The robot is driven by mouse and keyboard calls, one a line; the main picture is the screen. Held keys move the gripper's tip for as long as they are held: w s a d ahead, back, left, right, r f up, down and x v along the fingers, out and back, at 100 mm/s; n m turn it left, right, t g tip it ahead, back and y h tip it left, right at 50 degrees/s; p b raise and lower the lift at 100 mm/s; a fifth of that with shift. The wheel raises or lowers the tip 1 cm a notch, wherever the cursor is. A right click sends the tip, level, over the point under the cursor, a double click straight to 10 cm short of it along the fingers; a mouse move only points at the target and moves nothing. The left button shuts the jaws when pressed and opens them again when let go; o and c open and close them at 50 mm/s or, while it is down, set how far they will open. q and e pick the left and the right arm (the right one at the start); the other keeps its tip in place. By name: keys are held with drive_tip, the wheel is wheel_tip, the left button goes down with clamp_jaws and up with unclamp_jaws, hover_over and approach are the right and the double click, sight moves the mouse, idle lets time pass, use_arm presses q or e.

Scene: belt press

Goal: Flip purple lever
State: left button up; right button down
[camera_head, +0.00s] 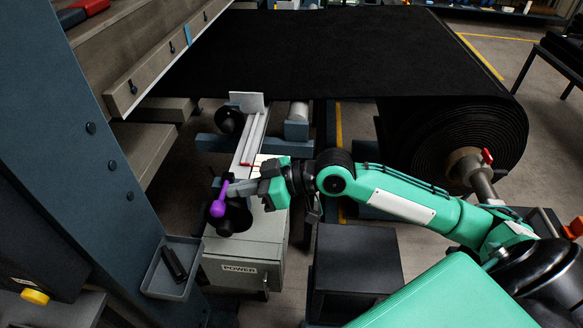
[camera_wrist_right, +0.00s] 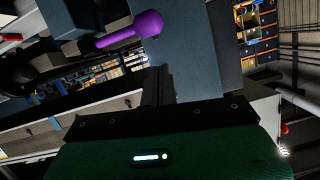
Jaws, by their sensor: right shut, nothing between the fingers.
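The purple lever (camera_head: 219,200) stands above the grey power box (camera_head: 243,262), with its knob at the lower left and its top end by my right fingers. My right gripper (camera_head: 236,189) reaches in from the right, shut and empty, its tips beside the lever; I cannot tell if they touch it. In the right wrist view the purple lever (camera_wrist_right: 135,30) shows at the top, its knob to the right and its shaft to the left. My left gripper is not in view.
A large black belt roll (camera_head: 455,125) fills the right back. A blue post (camera_head: 75,150) stands at the left, close to a small grey tray (camera_head: 170,268) holding a dark object. A black box (camera_head: 357,265) stands right of the power box.

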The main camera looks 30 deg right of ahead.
use_arm(q)
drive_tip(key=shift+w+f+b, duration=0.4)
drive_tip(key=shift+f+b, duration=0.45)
drive_tip(key=shift+b, duration=0.05)
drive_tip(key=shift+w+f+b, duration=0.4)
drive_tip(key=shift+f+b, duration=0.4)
drive_tip(key=shift+b, duration=0.05)
use_arm(e)
drive_tip(key=v, duration=0.9)
drive_tip(key=shift+s, duration=0.25)
drive_tip(key=shift+d+f, duration=0.1)
